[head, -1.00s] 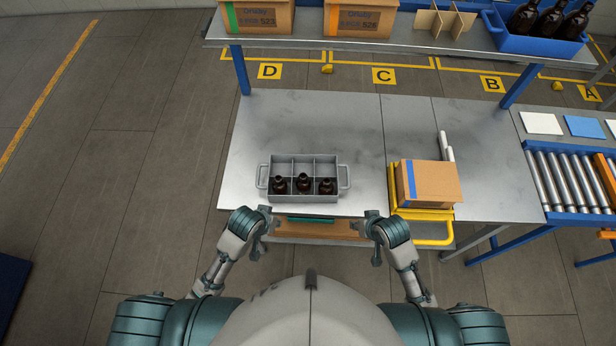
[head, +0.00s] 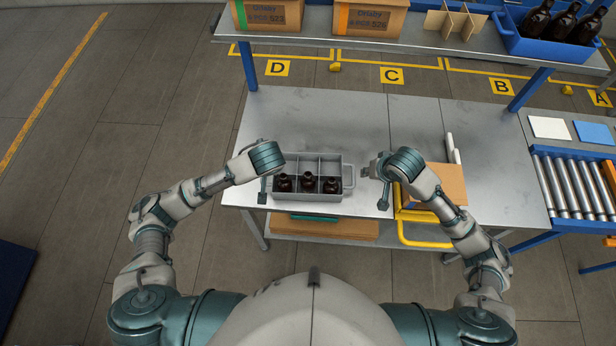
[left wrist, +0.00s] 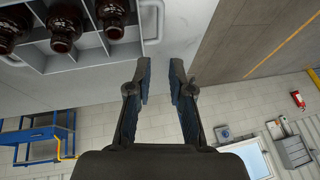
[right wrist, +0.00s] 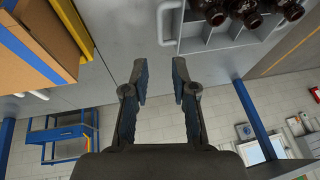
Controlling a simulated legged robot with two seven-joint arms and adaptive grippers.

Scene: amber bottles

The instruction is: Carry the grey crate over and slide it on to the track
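The grey crate (head: 318,191) stands on the metal table with dividers inside and three dark brown bottles in its front row. A handle sticks out at each end; the right handle (head: 349,175) shows clear. My left gripper (head: 262,190) is at the crate's left end, and its arm hides the left handle in the head view. The left wrist view shows its fingers (left wrist: 160,82) apart and empty, with the crate beyond. My right gripper (head: 376,185) is a little right of the right handle, apart from it. Its fingers (right wrist: 159,80) are apart and empty. The track appears to be the roller conveyor (head: 572,188) at the right.
A cardboard box (head: 450,180) on a yellow carrier (head: 418,232) stands right of the crate, partly behind my right arm. White rolls (head: 452,150) lie behind it. A shelf (head: 420,45) with boxes and a blue bottle bin (head: 540,42) spans the back. The table's back middle is clear.

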